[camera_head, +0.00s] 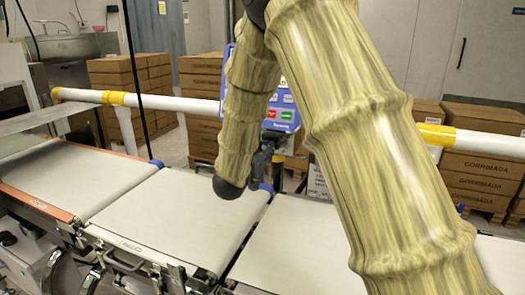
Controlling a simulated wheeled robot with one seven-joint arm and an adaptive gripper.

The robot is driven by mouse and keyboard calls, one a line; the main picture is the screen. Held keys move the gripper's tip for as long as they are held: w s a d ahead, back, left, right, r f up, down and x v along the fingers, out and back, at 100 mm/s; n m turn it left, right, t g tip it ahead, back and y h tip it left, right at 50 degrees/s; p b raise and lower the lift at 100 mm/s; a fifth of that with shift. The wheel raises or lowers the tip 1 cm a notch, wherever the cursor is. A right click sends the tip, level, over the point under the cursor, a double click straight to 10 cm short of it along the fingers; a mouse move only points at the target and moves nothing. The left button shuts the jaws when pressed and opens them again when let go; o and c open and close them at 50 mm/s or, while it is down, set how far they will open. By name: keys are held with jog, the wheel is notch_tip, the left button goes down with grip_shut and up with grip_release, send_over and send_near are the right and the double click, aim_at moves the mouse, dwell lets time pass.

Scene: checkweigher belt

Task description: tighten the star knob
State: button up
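I cannot clearly make out a star knob. Small blue parts show at the belt's far side: one blue part (156,163) at the left joint between belts, and another blue part (266,188) just right of my forearm's dark lower end. They are too small to tell their shape. My gripper (262,162) seems to be the dark shape behind the forearm, in front of the blue control panel (285,112). Its fingers are mostly hidden, so I cannot see whether they are open or touch anything.
Pale belt sections (150,210) run across the front and look clear. A white rail with yellow bands (180,104) runs behind them. Brown cartons (485,165) stand on pallets beyond. A dark cable (133,75) hangs at the left.

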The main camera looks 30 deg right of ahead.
jog(key=shift+c, duration=0.6)
jog(key=shift+f, duration=0.1)
jog(key=shift+m+b, duration=0.5)
jog(key=shift+m, duration=0.7)
jog(key=o, duration=1)
